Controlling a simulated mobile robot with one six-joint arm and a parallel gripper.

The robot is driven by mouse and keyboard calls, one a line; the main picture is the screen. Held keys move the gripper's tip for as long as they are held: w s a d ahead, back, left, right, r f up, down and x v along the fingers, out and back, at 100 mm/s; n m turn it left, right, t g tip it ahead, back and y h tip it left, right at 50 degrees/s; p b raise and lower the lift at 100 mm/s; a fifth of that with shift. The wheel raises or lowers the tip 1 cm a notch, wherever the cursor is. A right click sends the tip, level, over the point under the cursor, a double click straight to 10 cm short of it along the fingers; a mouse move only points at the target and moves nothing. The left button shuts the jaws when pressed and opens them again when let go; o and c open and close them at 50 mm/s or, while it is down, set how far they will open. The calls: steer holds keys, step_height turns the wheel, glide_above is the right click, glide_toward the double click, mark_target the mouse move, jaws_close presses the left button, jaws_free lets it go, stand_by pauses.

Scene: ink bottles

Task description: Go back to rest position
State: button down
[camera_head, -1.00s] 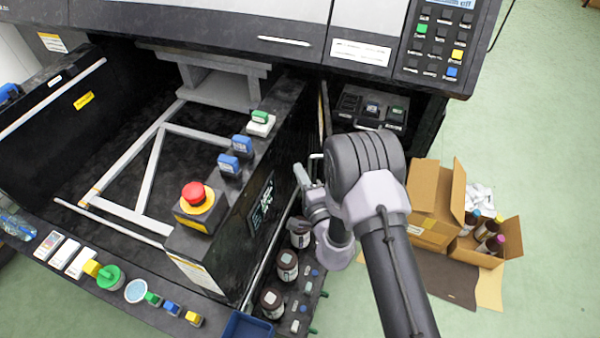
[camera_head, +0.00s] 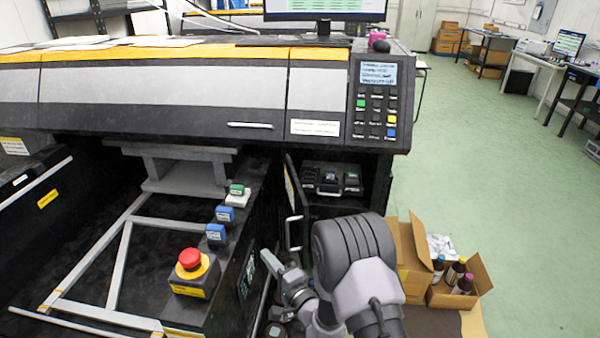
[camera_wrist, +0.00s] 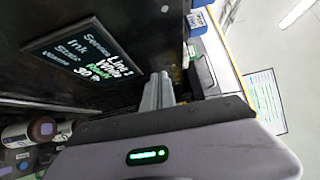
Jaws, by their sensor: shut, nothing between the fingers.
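My gripper (camera_head: 272,264) is in front of the machine's black side panel, beside the open compartment, at the lower middle of the head view. Its fingers (camera_wrist: 158,91) are together with nothing between them in the wrist view. They point toward the black panel with a small display (camera_wrist: 80,58) reading ink status text. In the head view, my arm and the frame edge hide most of that bottle rack.
An open cardboard box (camera_head: 437,298) with several brown bottles stands on the floor at the right. A red emergency button (camera_head: 190,258) sits on the machine ledge. The open compartment's door handle (camera_head: 293,232) is close to my gripper. Green floor is clear farther right.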

steer(key=s+a+r+n+g+y, duration=0.2)
steer(key=s+r+g, duration=0.1)
steer(key=r, duration=0.4)
steer(key=s+a+r+n+g+y, duration=0.2)
steer(key=s+r+g+y, duration=0.1)
steer(key=r, duration=0.5)
steer(key=s+d+r+n+g+h, duration=0.1)
steer(key=s+d+r+n+g, duration=0.1)
steer(key=s+r+g, duration=0.35)
steer(key=s+d+r+n+g+h, duration=0.1)
steer(key=s+r+n+g, duration=0.1)
steer(key=s, duration=0.7)
steer(key=s+d+m+t+h, duration=0.1)
steer(key=s+d+h, duration=0.4)
steer(key=d, duration=0.7)
steer(key=s+d+m+t+h, duration=0.1)
steer(key=s+d+t+h, duration=0.3)
steer(key=d+h, duration=0.4)
steer(key=s+d, duration=0.1)
steer(key=d, duration=0.4)
steer(key=shift+s, duration=0.25)
steer(key=shift+t, duration=0.25)
